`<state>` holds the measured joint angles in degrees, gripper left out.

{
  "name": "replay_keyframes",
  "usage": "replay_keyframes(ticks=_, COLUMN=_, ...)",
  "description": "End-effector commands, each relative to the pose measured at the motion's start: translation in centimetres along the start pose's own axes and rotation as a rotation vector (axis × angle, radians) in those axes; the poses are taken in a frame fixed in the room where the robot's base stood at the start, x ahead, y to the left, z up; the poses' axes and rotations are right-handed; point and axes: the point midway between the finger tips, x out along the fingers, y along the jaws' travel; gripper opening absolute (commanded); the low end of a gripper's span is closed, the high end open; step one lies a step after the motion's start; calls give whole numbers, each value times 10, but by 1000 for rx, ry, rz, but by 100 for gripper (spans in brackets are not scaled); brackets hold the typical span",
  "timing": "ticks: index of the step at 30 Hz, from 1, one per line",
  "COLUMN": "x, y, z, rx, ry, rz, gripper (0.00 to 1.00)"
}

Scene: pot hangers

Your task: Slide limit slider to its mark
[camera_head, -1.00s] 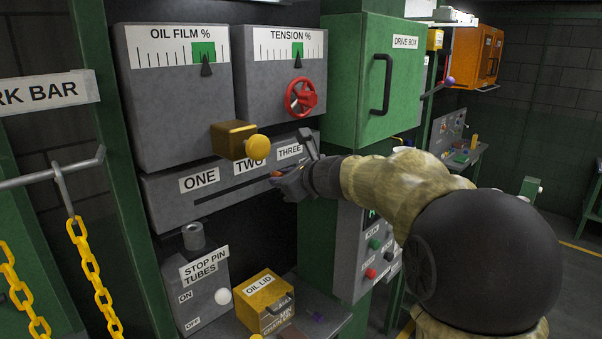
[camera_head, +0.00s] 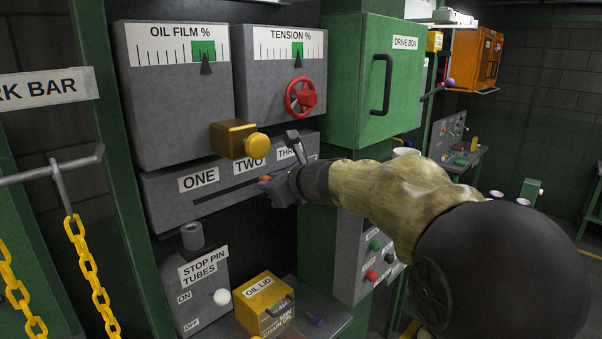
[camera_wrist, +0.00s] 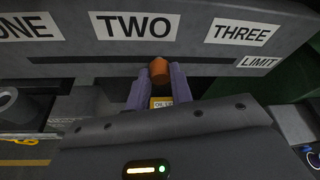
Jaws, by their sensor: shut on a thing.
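The limit slider's orange knob (camera_wrist: 159,57) sits in front of the dark slot (camera_wrist: 100,58) on a grey panel. My gripper (camera_wrist: 159,75) is shut on the knob, with one purple-grey finger on each side. In the wrist view the knob is below the right part of the TWO label (camera_wrist: 134,26), left of the THREE label (camera_wrist: 240,32). A LIMIT label (camera_wrist: 258,62) is at the slot's right end. In the head view my gripper (camera_head: 268,182) partly covers the panel's right side, and a bit of orange shows at its tip.
Above the panel are a brass block with a yellow knob (camera_head: 258,147) and a red handwheel (camera_head: 301,97). Below are a yellow OIL LID box (camera_head: 264,304) and the STOP PIN TUBES box (camera_head: 203,290). A green DRIVE BOX (camera_head: 378,80) is to the right.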

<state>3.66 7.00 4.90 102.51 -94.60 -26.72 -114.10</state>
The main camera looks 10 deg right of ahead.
Motion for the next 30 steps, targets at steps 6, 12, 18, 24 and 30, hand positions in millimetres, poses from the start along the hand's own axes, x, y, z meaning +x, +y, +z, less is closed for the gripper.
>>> replay_keyframes(ticks=6, x=-1, y=8, z=2, rx=-1, ry=0, rz=1, gripper=4)
replay_keyframes(ticks=12, x=-1, y=14, z=3, rx=0, ry=0, rz=2, gripper=4)
replay_keyframes(ticks=18, x=-2, y=19, z=5, rx=0, ry=1, rz=0, gripper=4)
replay_keyframes(ticks=24, x=-2, y=21, z=6, rx=0, ry=1, rz=0, gripper=4)
replay_keyframes(ticks=30, x=-2, y=21, z=6, rx=0, ry=1, rz=-1, gripper=42)
